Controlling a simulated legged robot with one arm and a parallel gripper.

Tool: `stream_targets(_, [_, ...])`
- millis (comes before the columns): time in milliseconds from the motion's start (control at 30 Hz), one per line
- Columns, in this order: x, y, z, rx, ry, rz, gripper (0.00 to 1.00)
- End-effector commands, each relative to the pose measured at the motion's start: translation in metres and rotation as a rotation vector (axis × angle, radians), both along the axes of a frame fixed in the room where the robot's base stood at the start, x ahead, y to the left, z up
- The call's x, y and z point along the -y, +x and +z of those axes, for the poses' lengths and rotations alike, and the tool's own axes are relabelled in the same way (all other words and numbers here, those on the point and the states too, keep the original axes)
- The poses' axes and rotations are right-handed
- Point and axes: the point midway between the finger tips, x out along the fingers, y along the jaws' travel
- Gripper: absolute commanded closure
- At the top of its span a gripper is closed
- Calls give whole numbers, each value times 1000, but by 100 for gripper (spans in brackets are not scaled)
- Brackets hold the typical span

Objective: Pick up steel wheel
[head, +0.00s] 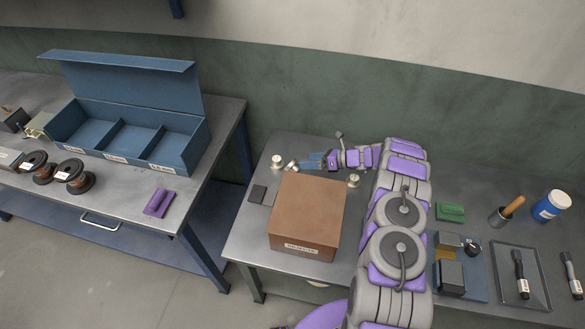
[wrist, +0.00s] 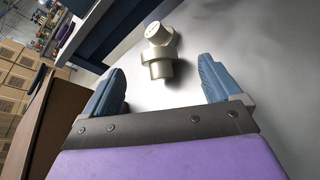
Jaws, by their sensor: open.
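A pale metal wheel with a stubby hub on each side (wrist: 158,52) is on the grey tabletop in the wrist view, just beyond the gap between my fingers. In the head view a small pale metal piece (head: 277,161), which looks like this wheel, stands at the table's back left. My gripper (wrist: 161,82) is open, its two blue fingers apart with nothing between them. In the head view my gripper (head: 303,163) points left toward that piece, behind the brown box. Another small metal piece (head: 353,181) stands to the right of the box, below my wrist.
The brown box (head: 308,215) stands close in front of my gripper. A dark flat block (head: 257,194) lies left of it. A blue divided bin (head: 130,130) and copper spools (head: 75,177) are on the left bench.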

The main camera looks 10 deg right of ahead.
Motion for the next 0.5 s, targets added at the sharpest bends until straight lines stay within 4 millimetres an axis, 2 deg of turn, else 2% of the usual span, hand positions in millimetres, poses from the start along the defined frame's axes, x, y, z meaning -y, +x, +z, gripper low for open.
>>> stream_targets(267, [-12,4,-6,0,1,0,8])
stream_targets(500, [-42,13,-21,1,0,4,8])
